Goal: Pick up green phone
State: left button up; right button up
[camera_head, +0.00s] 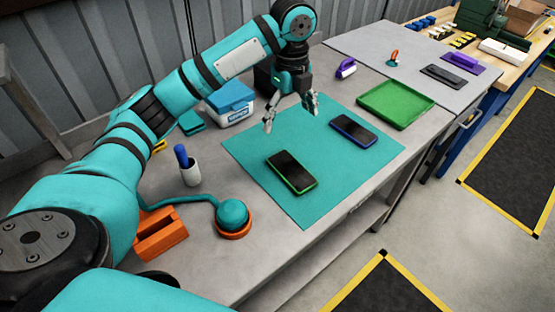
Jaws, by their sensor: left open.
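The green phone (291,172) lies flat on a teal mat (322,200), its dark screen up and a green rim showing. A phone with a blue rim (353,130) lies on the same mat, to the right of and behind the green one. My left gripper (291,119) is open and empty, pointing down above the back part of the mat. It is apart from both phones, behind the green one in the picture. My right gripper does not show.
A green tray (395,122) stands right of the mat. A white box with a blue lid (231,100), a pen cup (189,173), an orange holder (160,238) and a teal ball on an orange base (233,215) stand left. Farther back are dark (443,76) and purple (463,62) devices.

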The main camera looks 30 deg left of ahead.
pick_arm(q)
jog(key=p, duration=0.1)
send_over(290, 169)
notch_tip(290, 169, down, 6)
notch_tip(290, 169, down, 3)
jog(key=shift+d+f+p, duration=0.1)
jog(key=shift+f+p, duration=0.05)
jog(key=shift+p, duration=0.15)
jog(key=shift+f, duration=1.05)
jog(key=shift+f+p, duration=0.3)
notch_tip(290, 169, down, 4)
jog(key=shift+r+p, duration=0.15)
jog(key=shift+p, duration=0.35)
jog(key=shift+f, duration=0.4)
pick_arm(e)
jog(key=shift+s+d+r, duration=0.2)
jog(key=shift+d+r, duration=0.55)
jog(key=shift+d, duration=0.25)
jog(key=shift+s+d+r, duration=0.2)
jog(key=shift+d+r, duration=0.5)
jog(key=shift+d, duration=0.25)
